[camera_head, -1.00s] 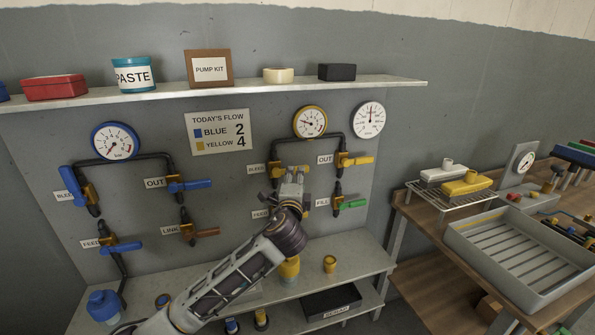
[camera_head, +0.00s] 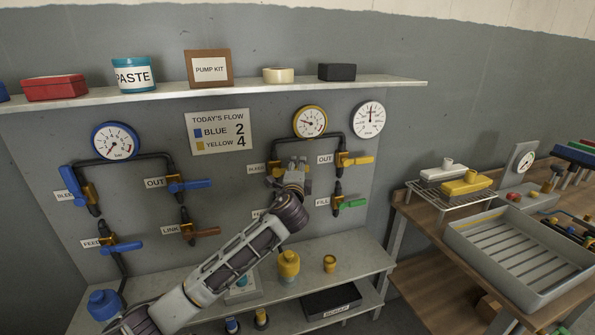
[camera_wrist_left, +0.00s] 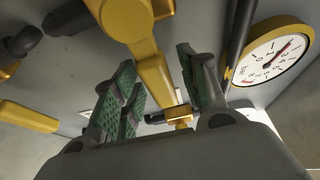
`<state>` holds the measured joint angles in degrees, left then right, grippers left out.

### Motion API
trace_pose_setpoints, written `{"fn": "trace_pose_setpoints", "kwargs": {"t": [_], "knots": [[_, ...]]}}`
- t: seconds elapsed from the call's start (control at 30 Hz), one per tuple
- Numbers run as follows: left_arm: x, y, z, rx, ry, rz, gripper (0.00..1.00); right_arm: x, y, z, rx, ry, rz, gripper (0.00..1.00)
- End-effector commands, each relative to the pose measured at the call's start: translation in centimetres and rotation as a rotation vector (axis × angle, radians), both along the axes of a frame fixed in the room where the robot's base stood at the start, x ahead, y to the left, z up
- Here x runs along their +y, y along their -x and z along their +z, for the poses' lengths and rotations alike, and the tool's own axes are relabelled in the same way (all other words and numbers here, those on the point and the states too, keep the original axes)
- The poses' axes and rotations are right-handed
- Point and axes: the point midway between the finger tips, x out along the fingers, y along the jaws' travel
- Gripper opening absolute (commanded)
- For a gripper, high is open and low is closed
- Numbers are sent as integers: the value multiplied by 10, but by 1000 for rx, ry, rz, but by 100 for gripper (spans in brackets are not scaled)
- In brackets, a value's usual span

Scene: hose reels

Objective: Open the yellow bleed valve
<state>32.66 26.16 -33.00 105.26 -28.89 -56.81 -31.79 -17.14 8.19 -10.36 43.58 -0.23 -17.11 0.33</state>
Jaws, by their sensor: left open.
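The yellow bleed valve shows in the head view as a brass-coloured body (camera_head: 274,170) on the black pipe, right of a partly hidden BLEED label. Its handle is hidden there behind my left gripper (camera_head: 293,164). In the left wrist view a yellow handle (camera_wrist_left: 154,76) extends from a yellow body (camera_wrist_left: 125,17) into the space between my left gripper's fingers (camera_wrist_left: 161,88). The fingers are open, with green pads on either side of the handle. I cannot tell whether they touch it. My right gripper is not in view.
The yellow OUT valve (camera_head: 356,160) and green-handled FILL valve (camera_head: 349,203) are close on the right. The yellow-rimmed gauge (camera_head: 310,122) hangs above. The blue circuit's valves are left.

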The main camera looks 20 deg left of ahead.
Motion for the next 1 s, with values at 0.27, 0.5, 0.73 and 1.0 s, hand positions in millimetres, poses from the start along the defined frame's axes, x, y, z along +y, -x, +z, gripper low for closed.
{"fn": "trace_pose_setpoints", "kwargs": {"t": [0.27, 0.5, 0.73, 1.0], "knots": [[0, 0, 0, 0, 0, 0, 29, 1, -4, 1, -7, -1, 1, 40], [0, 0, 0, 0, 0, 0, 0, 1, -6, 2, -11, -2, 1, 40], [0, 0, 0, 1, 0, 0, 0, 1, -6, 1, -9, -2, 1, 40], [6, 0, 0, -12, 21, 1, 0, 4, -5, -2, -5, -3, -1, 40]]}}
